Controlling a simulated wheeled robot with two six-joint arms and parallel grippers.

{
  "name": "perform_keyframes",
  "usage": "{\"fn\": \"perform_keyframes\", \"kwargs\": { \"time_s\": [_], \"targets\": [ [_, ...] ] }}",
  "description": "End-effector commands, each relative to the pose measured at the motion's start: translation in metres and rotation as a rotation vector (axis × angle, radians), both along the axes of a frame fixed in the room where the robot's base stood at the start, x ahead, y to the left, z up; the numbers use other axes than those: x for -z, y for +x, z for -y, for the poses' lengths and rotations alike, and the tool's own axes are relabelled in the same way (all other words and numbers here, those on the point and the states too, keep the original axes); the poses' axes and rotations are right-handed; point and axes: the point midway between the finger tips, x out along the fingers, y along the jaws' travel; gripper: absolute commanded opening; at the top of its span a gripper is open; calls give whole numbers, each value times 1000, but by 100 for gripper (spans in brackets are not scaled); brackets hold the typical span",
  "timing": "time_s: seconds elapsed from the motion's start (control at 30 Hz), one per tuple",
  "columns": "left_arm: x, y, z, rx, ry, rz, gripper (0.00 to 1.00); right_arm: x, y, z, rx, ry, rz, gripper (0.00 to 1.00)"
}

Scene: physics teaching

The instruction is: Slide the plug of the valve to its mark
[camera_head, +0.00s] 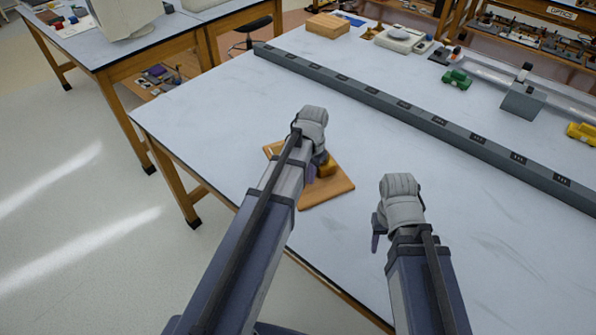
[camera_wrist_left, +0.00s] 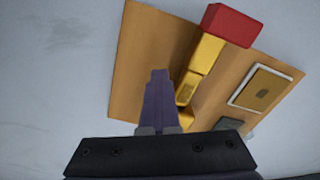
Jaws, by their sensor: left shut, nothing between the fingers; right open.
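A wooden board (camera_head: 330,192) lies on the table with the yellow valve (camera_head: 326,168) on it, partly hidden by my left gripper (camera_head: 317,167). In the left wrist view the board (camera_wrist_left: 150,45) carries a row of yellow blocks (camera_wrist_left: 205,55) with a red block (camera_wrist_left: 230,24) at its far end. I cannot tell which part is the plug or where its mark is. The left fingers (camera_wrist_left: 158,100) are shut and empty, beside the yellow parts; contact cannot be told. My right gripper (camera_head: 379,232) is open and empty above the table, right of the board.
A white-framed plate (camera_wrist_left: 264,88) and a grey piece (camera_wrist_left: 235,124) are on the board. A long dark rail (camera_head: 420,120) crosses the table behind it. A green cart (camera_head: 456,79) and a yellow cart (camera_head: 583,132) stand beyond the rail. The table around the board is clear.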

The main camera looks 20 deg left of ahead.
Motion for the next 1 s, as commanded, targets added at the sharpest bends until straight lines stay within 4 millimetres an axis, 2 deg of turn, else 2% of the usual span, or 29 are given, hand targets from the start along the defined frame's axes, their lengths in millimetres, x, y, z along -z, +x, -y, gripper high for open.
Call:
{"fn": "perform_keyframes", "kwargs": {
  "time_s": [1.0],
  "targets": [
    [0,19,-47,-4,7,5,0,0,0,0,0,0,0,50]
  ]
}}
